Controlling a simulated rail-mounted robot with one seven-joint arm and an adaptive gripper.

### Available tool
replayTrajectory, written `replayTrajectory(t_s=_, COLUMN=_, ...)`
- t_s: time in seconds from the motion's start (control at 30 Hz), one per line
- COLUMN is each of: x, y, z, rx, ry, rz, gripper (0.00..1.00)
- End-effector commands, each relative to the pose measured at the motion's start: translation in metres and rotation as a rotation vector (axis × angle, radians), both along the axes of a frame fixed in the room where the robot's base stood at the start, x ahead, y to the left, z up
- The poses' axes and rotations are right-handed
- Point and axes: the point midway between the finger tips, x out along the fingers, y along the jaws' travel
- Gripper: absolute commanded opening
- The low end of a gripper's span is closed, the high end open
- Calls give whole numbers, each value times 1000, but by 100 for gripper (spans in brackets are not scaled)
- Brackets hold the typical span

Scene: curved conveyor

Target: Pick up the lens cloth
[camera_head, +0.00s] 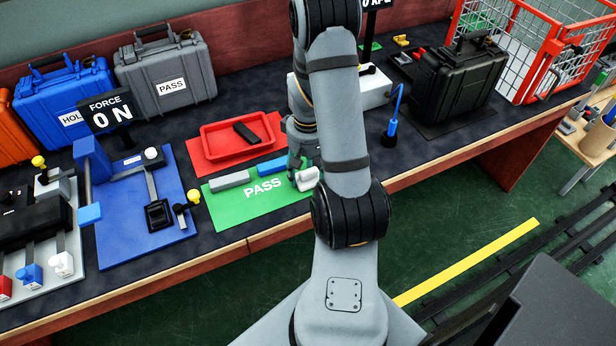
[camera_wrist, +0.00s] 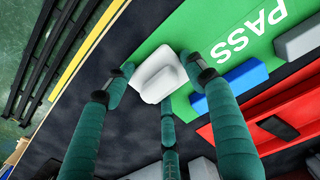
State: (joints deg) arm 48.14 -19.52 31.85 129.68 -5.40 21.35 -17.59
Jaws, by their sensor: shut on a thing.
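The lens cloth looks like a folded white piece (camera_wrist: 158,76) between my fingertips in the wrist view. It also shows in the head view as a small white lump (camera_head: 308,178) at the right end of the green PASS mat (camera_head: 232,208). My gripper (camera_wrist: 157,68) has teal fingers and is shut on the white cloth, with fingertips against its sides. In the head view my gripper (camera_head: 300,168) is partly hidden behind my arm. Whether the cloth touches the mat or is just above it I cannot tell.
A grey block (camera_head: 230,180) and a blue block (camera_head: 271,167) lie on the green mat. Behind is a red tray (camera_head: 208,150) holding a black piece (camera_head: 246,132). A blue fixture (camera_head: 125,215) stands left. A blue-handled tool (camera_head: 392,122) stands upright right of my arm.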

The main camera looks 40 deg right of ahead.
Motion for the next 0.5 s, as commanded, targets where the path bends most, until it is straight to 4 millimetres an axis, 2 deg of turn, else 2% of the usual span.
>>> replayTrajectory(t_s=0.33, x=0, y=0, z=2, rx=0, ry=-1, rz=0, gripper=29)
replayTrajectory(t_s=0.5, x=1, y=0, z=15, rx=-2, ry=-3, rz=0, gripper=29)
